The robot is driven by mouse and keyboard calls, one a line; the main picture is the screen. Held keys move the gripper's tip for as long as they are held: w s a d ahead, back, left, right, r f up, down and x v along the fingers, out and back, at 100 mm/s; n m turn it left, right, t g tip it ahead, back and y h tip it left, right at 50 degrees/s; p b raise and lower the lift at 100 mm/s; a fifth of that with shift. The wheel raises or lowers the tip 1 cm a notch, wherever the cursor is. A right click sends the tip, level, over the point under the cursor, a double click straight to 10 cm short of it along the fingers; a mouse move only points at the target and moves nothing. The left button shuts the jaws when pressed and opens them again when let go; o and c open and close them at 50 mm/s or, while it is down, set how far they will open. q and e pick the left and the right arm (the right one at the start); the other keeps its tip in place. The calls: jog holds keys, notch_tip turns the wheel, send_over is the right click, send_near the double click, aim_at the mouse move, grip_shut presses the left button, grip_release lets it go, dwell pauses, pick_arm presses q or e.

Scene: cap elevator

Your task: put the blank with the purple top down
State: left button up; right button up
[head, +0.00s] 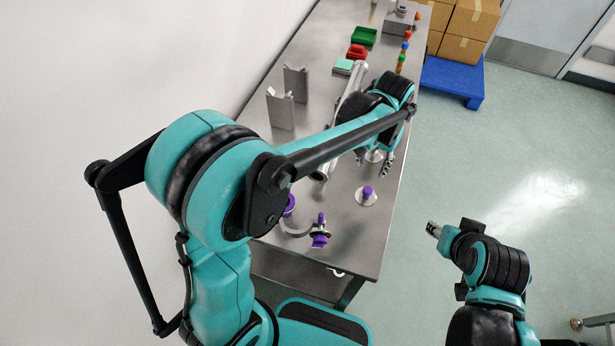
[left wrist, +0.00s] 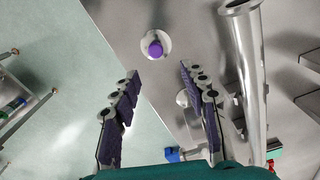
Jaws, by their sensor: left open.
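The blank with the purple top (head: 367,191) stands upright on a round pale disc (head: 361,200) near the table's right edge. In the left wrist view the purple top (left wrist: 155,47) is seen from above, beyond the fingertips. My left gripper (head: 374,166) is open and empty, apart from the blank. A second pale disc (left wrist: 182,99) shows between its fingers (left wrist: 158,75), partly hidden by one finger. My right gripper (head: 433,229) is over the floor, off the table's right side; its jaws are too small to read.
A metal tube (left wrist: 245,70) lies near the left gripper. Grey notched uprights (head: 281,110) stand on the table's left. Purple-ended parts (head: 320,236) sit at the near end. A green bin (head: 364,36), a red bin (head: 357,52) and a coloured stack (head: 403,56) stand farther back.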

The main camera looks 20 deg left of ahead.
pick_arm(q)
jog(key=s+a+r+n+t, duration=0.1)
jog(key=s+a+r+t, duration=0.1)
jog(key=s+a, duration=0.6)
jog(key=s+a+r+n+t, duration=0.1)
jog(key=s+a+t, duration=0.3)
jog(key=s+a, duration=0.4)
jog(key=shift+a+r+n+t, duration=0.35)
jog(key=shift+r+n+t, duration=0.05)
jog(key=shift+r, duration=0.5)
